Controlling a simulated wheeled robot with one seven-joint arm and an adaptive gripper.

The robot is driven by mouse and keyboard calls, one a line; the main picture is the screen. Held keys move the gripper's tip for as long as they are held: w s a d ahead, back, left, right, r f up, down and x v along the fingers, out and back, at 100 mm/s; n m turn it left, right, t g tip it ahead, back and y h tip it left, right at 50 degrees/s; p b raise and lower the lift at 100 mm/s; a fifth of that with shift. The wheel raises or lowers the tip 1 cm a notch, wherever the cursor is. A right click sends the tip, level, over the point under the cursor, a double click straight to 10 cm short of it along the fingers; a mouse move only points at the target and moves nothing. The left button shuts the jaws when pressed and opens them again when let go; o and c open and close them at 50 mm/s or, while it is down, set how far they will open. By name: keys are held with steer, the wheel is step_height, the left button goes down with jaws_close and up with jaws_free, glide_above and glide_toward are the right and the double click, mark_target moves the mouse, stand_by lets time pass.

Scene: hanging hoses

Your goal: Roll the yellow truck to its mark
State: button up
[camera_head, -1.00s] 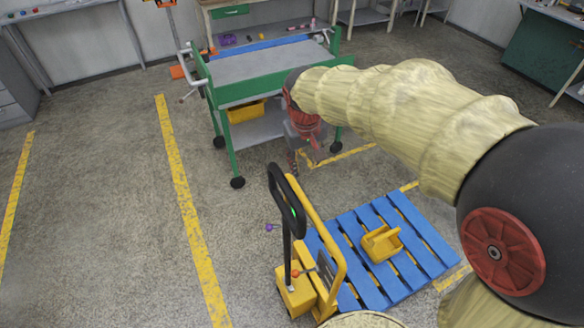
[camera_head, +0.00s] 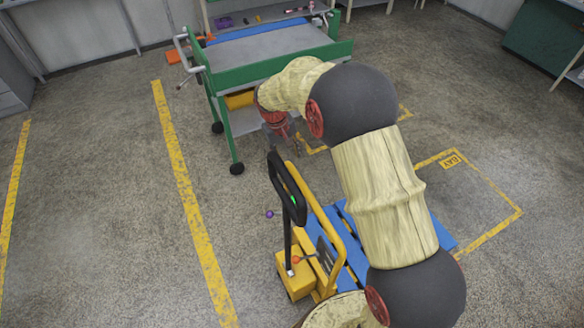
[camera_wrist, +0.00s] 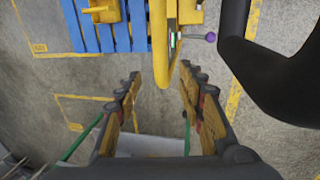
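The yellow truck (camera_head: 295,275) is a pallet truck with a yellow frame and black loop handle (camera_head: 275,180), at lower centre in the head view. Its forks are hidden beneath a blue pallet (camera_head: 310,228). In the wrist view the yellow frame (camera_wrist: 172,30) is ahead of my gripper, and the black handle (camera_wrist: 262,105) is at right. My gripper (camera_head: 297,147) is behind the handle in the head view. In the wrist view my gripper (camera_wrist: 160,85) is open and empty. A yellow floor outline labelled BAY (camera_head: 450,160) lies right of the truck.
A green cart (camera_head: 232,125) with a grey top stands behind the truck. Another yellow outline (camera_head: 406,112) is partly hidden by my arm. A yellow floor line (camera_head: 185,195) runs at left. A purple knob (camera_head: 269,214) shows beside the truck. Floor at left is clear.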

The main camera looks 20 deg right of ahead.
mark_target(292, 170)
steer(key=f, duration=0.2)
steer(key=d+f, duration=0.1)
steer(key=f, duration=0.2)
steer(key=f+b, duration=0.1)
steer(key=f, duration=0.2)
steer(key=shift+w+d+f, duration=0.1)
steer(key=shift+w+d, duration=0.15)
steer(key=shift+c, duration=1.1)
steer(key=c, duration=0.7)
jaws_close()
